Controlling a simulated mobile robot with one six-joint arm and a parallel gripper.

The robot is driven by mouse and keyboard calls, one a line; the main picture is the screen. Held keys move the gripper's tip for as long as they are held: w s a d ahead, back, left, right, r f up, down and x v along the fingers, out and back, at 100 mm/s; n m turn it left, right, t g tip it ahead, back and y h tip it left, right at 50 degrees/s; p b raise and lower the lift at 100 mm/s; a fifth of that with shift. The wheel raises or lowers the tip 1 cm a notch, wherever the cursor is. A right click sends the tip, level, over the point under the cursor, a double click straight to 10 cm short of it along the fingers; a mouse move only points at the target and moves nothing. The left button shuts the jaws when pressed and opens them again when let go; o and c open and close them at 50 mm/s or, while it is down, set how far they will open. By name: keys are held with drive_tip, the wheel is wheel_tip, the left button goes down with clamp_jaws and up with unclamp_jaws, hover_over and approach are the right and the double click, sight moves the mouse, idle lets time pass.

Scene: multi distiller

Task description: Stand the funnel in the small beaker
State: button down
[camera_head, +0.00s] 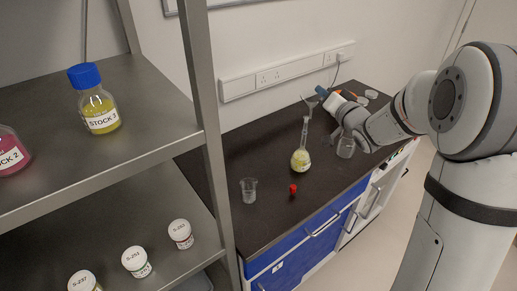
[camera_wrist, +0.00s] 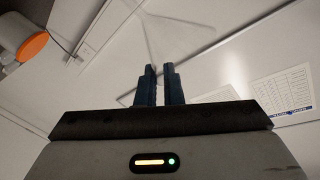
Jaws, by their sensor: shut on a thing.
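The funnel (camera_head: 307,103) is clear and hard to see. It stands at the top of the long neck of a flask (camera_head: 300,160) with yellow liquid; I cannot tell whether its stem is inside the neck. My gripper (camera_head: 319,92) has blue fingers and is shut on the funnel. In the wrist view the fingers (camera_wrist: 159,70) are close together and the faint funnel (camera_wrist: 152,38) rises beyond their tips. The small beaker (camera_head: 249,190) appears to be the clear, empty one at the front left of the dark bench, upright and apart from the gripper.
A larger clear beaker (camera_head: 346,147) stands under my wrist. A small red item (camera_head: 293,189) lies between the small beaker and the flask. A metal shelf (camera_head: 150,160) with bottles and jars is at the left. The bench (camera_head: 265,230) is clear at its front.

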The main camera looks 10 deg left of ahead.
drive_tip(key=s+a+f+n+g+y+b, duration=0.2)
drive_tip(key=s+a+f+b, duration=0.35)
drive_tip(key=s+a, duration=0.2)
drive_tip(key=s+a+f+n+g+y+b, duration=0.2)
drive_tip(key=s+a+f+b, duration=0.2)
drive_tip(key=s+a+b, duration=0.4)
drive_tip(key=f, duration=0.1)
drive_tip(key=f+b, duration=0.1)
drive_tip(key=f, duration=0.1)
drive_tip(key=f+b, duration=0.1)
drive_tip(key=f, duration=0.1)
drive_tip(key=shift+w+a+f, duration=0.2)
drive_tip(key=shift+w+a, duration=0.15)
drive_tip(key=shift+w, duration=0.05)
drive_tip(key=shift+s+d, duration=0.15)
drive_tip(key=shift+s, duration=0.05)
drive_tip(key=shift+f+b, duration=2.6)
drive_tip(key=shift+f, duration=0.6)
idle(0.9)
drive_tip(key=c, duration=1.5)
unclamp_jaws()
drive_tip(key=shift+p+v, duration=0.45)
drive_tip(key=shift+v, duration=3.45)
